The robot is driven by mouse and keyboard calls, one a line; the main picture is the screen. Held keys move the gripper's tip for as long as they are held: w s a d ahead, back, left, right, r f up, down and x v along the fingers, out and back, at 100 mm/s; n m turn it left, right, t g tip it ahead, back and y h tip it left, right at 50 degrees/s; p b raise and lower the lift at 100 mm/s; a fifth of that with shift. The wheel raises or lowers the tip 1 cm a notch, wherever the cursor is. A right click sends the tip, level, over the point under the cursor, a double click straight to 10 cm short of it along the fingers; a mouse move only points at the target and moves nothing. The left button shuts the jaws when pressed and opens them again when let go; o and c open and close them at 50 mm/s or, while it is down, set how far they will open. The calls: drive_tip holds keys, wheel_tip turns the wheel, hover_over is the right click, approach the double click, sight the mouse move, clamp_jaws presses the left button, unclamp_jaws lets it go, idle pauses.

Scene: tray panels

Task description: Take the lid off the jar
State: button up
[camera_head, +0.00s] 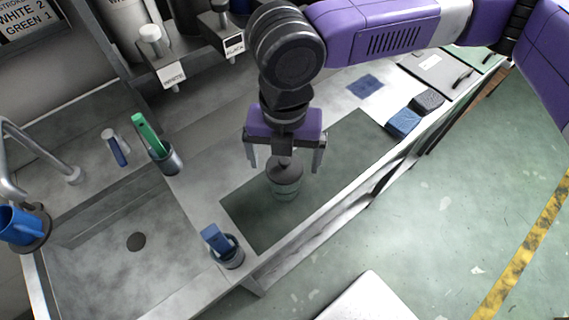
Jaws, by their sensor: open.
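A jar (286,185) with grey, partly see-through walls stands upright on a dark mat on the counter. Its dark lid (284,169), with a knob on top, sits on the jar's mouth. My gripper (285,168) points down over the jar, its two fingers apart, one to the left and one to the right of the lid. I cannot tell whether the fingers touch it. The gripper's palm hides the space just above the knob.
The dark mat (345,150) has bare room right of the jar. A cup with a blue-handled tool (226,250) stands at the front left, a cup with a green tool (165,158) further back. A sink (110,260) lies left. Sponges (404,122) lie right.

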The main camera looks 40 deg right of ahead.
drive_tip(key=shift+f, duration=0.2)
drive_tip(key=c, duration=1.4)
drive_tip(key=shift+c, duration=0.2)
